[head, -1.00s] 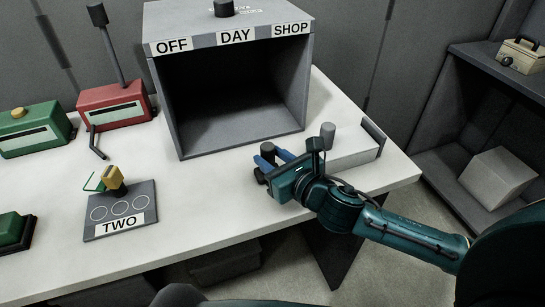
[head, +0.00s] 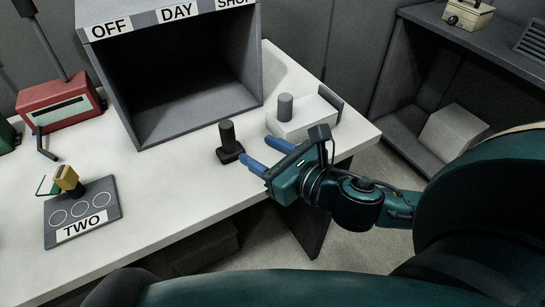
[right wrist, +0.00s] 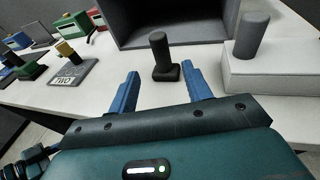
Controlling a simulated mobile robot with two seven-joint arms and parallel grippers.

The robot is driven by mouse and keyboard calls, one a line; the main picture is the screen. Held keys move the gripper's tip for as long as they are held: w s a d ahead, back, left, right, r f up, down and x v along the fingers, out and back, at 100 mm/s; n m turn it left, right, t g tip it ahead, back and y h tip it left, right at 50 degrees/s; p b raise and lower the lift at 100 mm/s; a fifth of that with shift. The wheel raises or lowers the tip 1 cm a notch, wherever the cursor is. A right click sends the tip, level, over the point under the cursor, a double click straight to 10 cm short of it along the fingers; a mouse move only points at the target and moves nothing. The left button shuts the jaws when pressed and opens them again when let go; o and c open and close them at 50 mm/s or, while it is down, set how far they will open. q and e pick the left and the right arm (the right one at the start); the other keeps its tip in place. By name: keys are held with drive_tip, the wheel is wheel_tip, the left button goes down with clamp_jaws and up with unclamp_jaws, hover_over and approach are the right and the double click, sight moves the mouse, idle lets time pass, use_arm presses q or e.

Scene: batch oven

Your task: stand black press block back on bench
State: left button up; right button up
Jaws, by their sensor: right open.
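The black press block (head: 229,143) stands upright on the white bench (head: 185,176), in front of the open grey oven box. It has a square base and a round post handle. My right gripper (head: 262,154) is open, with its blue fingers just to the right of the block. In the right wrist view the block (right wrist: 163,58) stands beyond and between the two open fingertips (right wrist: 162,78), apart from both. My left gripper is not in view.
The grey box (head: 185,75) is behind the block. A white block with a grey knob (head: 300,117) stands close on the right. The TWO plate (head: 83,211) with a yellow-topped piece (head: 67,178) is at left. Bare bench lies between plate and block.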

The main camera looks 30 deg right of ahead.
drive_tip(key=shift+v, duration=1.25)
drive_tip(key=shift+w, duration=0.1)
idle(0.5)
